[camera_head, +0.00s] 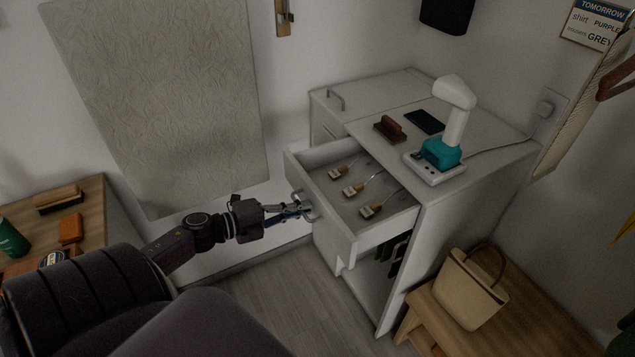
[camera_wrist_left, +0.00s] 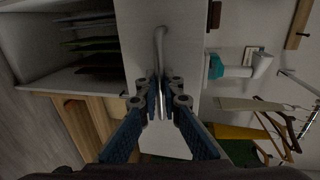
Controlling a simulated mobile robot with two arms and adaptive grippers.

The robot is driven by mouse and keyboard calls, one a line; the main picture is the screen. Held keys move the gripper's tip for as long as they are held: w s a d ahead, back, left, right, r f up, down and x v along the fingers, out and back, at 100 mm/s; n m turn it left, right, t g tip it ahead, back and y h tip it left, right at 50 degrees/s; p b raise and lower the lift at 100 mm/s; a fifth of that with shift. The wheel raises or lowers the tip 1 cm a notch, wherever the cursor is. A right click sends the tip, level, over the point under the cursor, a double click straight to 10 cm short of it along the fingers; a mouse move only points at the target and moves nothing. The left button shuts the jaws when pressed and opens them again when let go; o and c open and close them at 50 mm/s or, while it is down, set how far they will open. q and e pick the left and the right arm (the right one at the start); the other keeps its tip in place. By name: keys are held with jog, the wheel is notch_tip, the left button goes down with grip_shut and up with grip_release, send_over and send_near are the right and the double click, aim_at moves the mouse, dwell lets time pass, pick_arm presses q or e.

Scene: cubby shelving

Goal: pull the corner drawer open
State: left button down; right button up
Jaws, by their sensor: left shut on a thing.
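The corner drawer (camera_head: 352,200) is a white drawer in the white corner cabinet. It stands open, pulled out well past the cabinet front, and several small tagged items with wooden handles (camera_head: 352,188) lie inside. Its metal bar handle (camera_head: 303,206) is on the drawer front. My left gripper (camera_head: 301,209) is at that handle and shut on it. In the left wrist view, the fingers (camera_wrist_left: 161,100) close around the handle (camera_wrist_left: 160,48) against the white drawer front (camera_wrist_left: 137,30). My right gripper shows in neither view.
On the cabinet top are a white and teal device (camera_head: 441,150), a brown brush (camera_head: 390,129) and a dark flat object (camera_head: 425,121). A wooden bench (camera_head: 530,310) with a cream bag (camera_head: 467,290) stands at right. A wooden desk (camera_head: 95,200) is at left. Floor (camera_head: 290,300) is clear before the drawer.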

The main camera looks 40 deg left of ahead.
pick_arm(q)
jog(key=shift+f+v, duration=0.2)
jog(key=shift+v, duration=0.75)
jog(key=shift+f+v, duration=0.2)
jog(key=shift+v, duration=0.75)
jog(key=shift+s, duration=0.1)
jog(key=c, duration=2.4)
grip_release()
jog(key=v, duration=1.2)
